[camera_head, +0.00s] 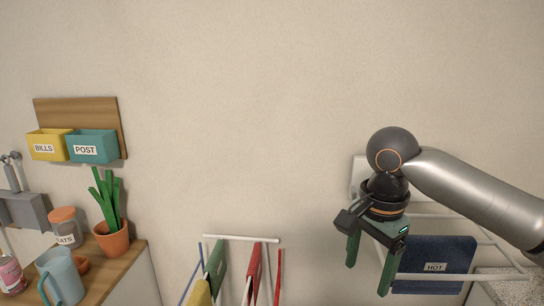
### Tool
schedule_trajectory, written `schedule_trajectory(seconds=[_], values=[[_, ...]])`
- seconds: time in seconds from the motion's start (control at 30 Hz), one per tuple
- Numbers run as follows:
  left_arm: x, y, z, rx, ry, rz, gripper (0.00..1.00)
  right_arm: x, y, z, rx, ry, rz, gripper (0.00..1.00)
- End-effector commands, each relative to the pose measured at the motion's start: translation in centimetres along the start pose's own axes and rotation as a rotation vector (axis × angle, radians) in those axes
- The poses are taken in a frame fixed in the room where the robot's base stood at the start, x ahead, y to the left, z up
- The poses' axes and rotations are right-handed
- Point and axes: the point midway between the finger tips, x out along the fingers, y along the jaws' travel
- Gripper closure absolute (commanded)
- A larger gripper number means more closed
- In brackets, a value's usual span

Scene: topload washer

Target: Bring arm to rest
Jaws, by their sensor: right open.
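My right gripper (369,267) hangs at the lower right with its green fingers pointing down and spread apart. Nothing shows between the fingers. My right arm reaches in from the right edge, in front of a white rack (413,277). A dark blue cloth (440,255) labelled HOT hangs on the rack just right of the gripper. The gripper looks apart from the cloth, though the depth between them is hard to tell. My left gripper is not in view. No washer shows in this view.
A drying rack (241,238) with coloured cloths stands at bottom centre. At left, a wooden counter (122,268) holds a plant pot (112,238), a jar (66,227) and a blue jug (62,279). Yellow (47,145) and teal (92,147) boxes hang above. The wall's middle is bare.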

Motion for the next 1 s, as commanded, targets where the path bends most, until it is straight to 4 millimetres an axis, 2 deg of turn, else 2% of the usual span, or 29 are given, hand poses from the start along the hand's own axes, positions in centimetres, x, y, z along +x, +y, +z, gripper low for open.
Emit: schedule_trajectory(seconds=[0.03,0.3,0.53,0.77,0.87,1.0], values=[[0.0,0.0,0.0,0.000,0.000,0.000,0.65,1.8,-0.5,0.4,-0.042,-0.027,-0.017,0.23],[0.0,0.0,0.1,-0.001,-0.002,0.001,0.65,11.3,-3.2,2.5,-0.292,-0.129,-0.205,0.23],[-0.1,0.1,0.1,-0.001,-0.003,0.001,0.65,18.9,-3.7,3.6,-0.474,-0.132,-0.388,0.23],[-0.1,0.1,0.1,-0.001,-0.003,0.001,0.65,25.7,-1.9,3.6,-0.632,-0.040,-0.532,0.23],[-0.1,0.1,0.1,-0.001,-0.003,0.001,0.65,28.5,-0.3,3.3,-0.702,0.028,-0.573,0.23],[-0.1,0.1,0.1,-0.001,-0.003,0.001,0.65,32.0,2.8,2.7,-0.809,0.144,-0.600,0.23]])
